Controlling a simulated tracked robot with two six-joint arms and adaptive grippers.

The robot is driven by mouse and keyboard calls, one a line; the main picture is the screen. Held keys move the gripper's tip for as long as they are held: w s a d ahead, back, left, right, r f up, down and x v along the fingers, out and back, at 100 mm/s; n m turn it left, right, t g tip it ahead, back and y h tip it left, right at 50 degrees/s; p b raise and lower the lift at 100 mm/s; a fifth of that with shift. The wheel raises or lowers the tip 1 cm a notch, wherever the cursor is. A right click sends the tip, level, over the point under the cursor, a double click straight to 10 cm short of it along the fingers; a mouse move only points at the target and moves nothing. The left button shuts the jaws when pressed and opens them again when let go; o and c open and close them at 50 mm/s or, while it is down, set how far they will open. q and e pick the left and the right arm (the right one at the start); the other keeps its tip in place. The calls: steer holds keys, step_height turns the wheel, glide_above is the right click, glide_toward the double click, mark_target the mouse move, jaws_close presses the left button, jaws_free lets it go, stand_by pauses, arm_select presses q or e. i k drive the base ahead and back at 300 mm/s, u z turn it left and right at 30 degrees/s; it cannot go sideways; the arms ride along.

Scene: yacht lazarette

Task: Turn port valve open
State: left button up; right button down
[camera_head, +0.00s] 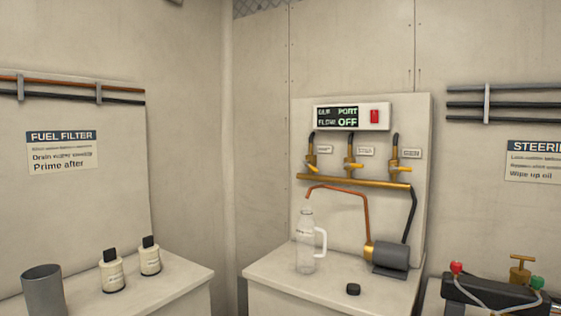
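Three brass valves with yellow handles stand in a row on a brass pipe (360,182) on the back panel: the left valve (311,161), the middle valve (350,166) and the right valve (394,165). Each handle points sideways, roughly along the brass pipe. A small label sits to the right of each valve; its text is too small to read, so I cannot tell which valve is port. Neither of my grippers is in view.
A clear jug (306,245) stands under the copper spout (335,190) on the white counter (300,277), with a black cap (353,289) and a pump (390,256). Bottles and a grey cup (43,290) stand left; red- and green-capped fittings stand right.

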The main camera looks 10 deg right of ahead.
mark_target(313, 167)
steer(key=i, duration=0.85)
steer(key=z, duration=0.45)
